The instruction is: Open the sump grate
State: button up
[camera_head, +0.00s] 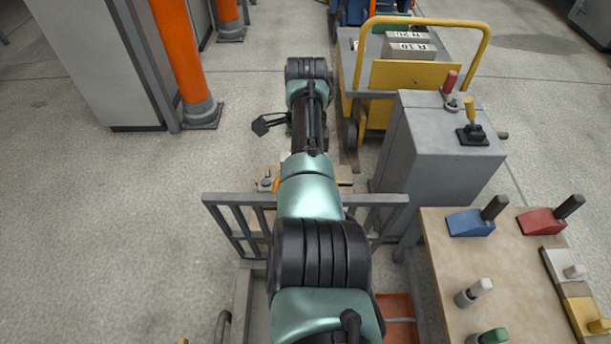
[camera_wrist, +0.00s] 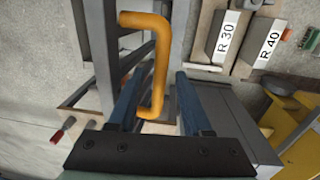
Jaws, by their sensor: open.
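The sump grate (camera_head: 236,224) is a grey barred panel in the head view, mostly behind my arm. It looks stood up at a steep tilt, not flat. In the wrist view its grey frame (camera_wrist: 103,55) is at the upper left. An orange U-shaped handle (camera_wrist: 160,62) is on it, and a little orange also shows beside my arm in the head view (camera_head: 277,184). My gripper (camera_wrist: 158,90) is open, its two blue fingers on either side of the handle's lower end. Whether they touch it is unclear. The gripper is hidden in the head view.
A grey control box (camera_head: 440,150) with levers stands right of the grate. A bench (camera_head: 440,250) with coloured handled blocks is at the lower right. A yellow-railed cart (camera_head: 385,75) carries labelled blocks. An orange post (camera_head: 181,55) stands upper left. The left floor is clear.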

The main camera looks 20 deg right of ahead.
notch_tip(320, 180, up, 12)
jog(key=w+p, duration=0.1)
jog(key=p, duration=0.3)
jog(key=shift+d+r, duration=0.15)
jog(key=shift+r, duration=0.05)
